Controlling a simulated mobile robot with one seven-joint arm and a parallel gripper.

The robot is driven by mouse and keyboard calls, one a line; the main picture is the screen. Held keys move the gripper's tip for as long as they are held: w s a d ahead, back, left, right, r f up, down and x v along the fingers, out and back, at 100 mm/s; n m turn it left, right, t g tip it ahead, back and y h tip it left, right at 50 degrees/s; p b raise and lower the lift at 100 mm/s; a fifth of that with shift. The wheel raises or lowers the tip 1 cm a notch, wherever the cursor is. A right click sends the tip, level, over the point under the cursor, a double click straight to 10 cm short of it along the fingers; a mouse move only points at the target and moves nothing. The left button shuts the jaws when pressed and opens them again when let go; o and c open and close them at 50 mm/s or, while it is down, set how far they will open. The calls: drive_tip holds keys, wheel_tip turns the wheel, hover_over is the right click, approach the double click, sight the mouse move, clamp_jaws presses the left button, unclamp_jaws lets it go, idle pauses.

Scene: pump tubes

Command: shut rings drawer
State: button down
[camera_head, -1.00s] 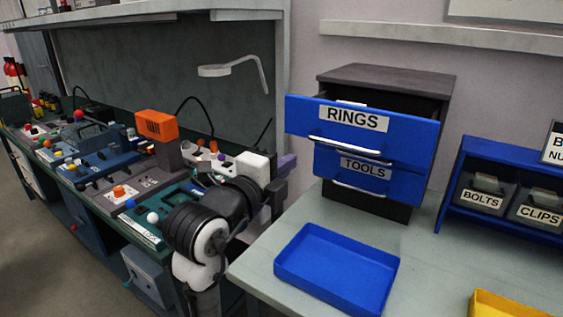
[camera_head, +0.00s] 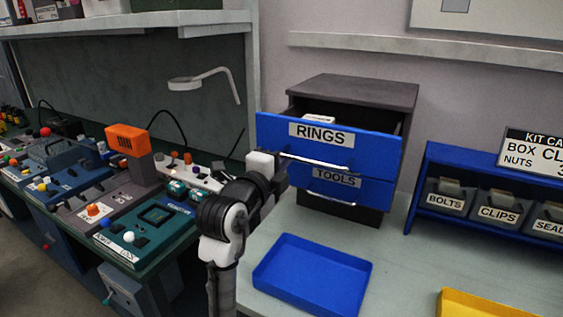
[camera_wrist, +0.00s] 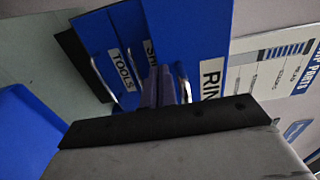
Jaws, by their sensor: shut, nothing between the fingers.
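The blue rings drawer (camera_head: 375,145), labelled RINGS, is the top drawer of a dark cabinet (camera_head: 355,90) and stands pulled out. A white item (camera_head: 318,118) shows inside it. Its metal handle (camera_head: 318,162) runs along the lower front. The tools drawer (camera_head: 365,192) sits below, set further back. In the wrist view, my gripper (camera_wrist: 158,86) has its purple-grey fingers together and empty, close to the rings drawer's handle (camera_wrist: 183,82). I cannot tell whether they touch. In the head view my arm hides most of the fingers, at the drawer's left end.
A blue tray (camera_head: 312,275) lies on the table in front of the cabinet. A yellow tray (camera_head: 485,306) is at the front right. A blue rack (camera_head: 420,190) with labelled bins stands to the right. A cluttered workbench (camera_head: 150,255) with an orange-topped device is left.

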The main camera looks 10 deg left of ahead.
drive_tip(key=b+x, duration=0.3)
drive_tip(key=x, duration=0.9)
drive_tip(key=shift+w, duration=0.25)
drive_tip(key=shift+s+f, duration=0.1)
